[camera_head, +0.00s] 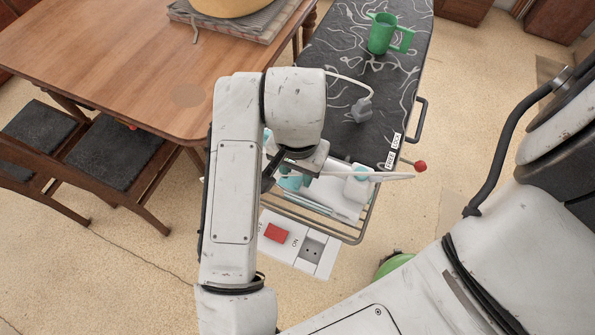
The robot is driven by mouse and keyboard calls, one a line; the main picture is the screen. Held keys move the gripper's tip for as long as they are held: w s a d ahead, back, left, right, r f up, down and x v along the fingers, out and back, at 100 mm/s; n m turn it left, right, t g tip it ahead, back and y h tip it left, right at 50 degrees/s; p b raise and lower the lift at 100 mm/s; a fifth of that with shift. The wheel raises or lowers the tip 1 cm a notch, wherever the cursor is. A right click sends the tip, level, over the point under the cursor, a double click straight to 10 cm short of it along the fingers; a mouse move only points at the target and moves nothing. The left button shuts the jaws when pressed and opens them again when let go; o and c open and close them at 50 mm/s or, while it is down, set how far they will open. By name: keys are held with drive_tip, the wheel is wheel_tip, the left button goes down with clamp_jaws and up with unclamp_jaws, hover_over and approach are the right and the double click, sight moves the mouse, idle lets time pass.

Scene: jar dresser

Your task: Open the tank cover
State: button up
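A white and teal appliance that looks like an iron (357,188) rests on the wire rack at the near end of the dark patterned board. My gripper (296,176) is above and against its left part in the picture and hides much of it. I cannot make out the tank cover or whether it is open. My fingertips are small and partly covered by my arm, so I cannot tell whether they are open, shut or touching the appliance.
The dark board (330,85) carries a green measuring cup (382,35) and a grey plug (361,110). A red-knobbed lever (420,166) sticks out right. A socket panel (297,243) with red switch lies below. A wooden table (110,60) and chairs (115,150) stand left.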

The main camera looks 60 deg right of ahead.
sight(298, 182)
drive_tip(key=shift+f, duration=1.5)
clamp_jaws()
idle(0.4)
